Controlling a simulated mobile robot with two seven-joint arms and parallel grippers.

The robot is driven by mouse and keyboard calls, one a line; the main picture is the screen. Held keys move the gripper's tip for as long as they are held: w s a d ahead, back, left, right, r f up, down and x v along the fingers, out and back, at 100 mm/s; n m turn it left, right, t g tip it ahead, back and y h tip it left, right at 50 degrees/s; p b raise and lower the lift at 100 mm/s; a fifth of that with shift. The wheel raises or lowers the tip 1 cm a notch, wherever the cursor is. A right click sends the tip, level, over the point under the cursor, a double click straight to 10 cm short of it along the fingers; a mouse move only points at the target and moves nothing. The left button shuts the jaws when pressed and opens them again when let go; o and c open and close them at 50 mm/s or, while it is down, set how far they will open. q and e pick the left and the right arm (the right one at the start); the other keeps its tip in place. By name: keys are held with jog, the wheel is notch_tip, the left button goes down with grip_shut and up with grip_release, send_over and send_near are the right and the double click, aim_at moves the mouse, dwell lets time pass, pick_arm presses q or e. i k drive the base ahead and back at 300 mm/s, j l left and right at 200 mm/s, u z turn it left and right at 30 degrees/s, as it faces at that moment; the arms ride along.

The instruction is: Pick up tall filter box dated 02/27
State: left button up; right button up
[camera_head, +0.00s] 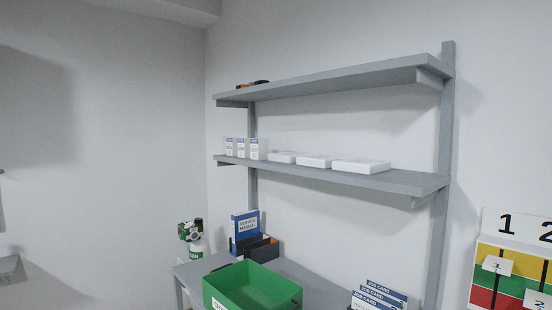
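Three tall white filter boxes with blue bands stand upright side by side on the left end of the lower wall shelf (400,181). They are a left box (229,148), a middle box (241,148) and a right box (258,149). Their printed dates are too small to read, so I cannot tell which is dated 02/27. Neither of my grippers is in view.
Flat white boxes (360,166) lie to their right. The upper shelf (340,78) holds small dark and orange items (253,84). Below, a table (193,271) carries a green bin (255,285), a service manual (245,225) in a dark holder and job cards (380,295).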

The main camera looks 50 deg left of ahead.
aim_at(259, 147)
jog(key=j+z, duration=0.15)
jog(key=j, duration=0.55)
jog(key=k+j+z, duration=0.1)
jog(key=j, duration=0.65)
jog(key=j+z, duration=0.15)
jog(key=j, duration=0.55)
jog(key=k, duration=0.05)
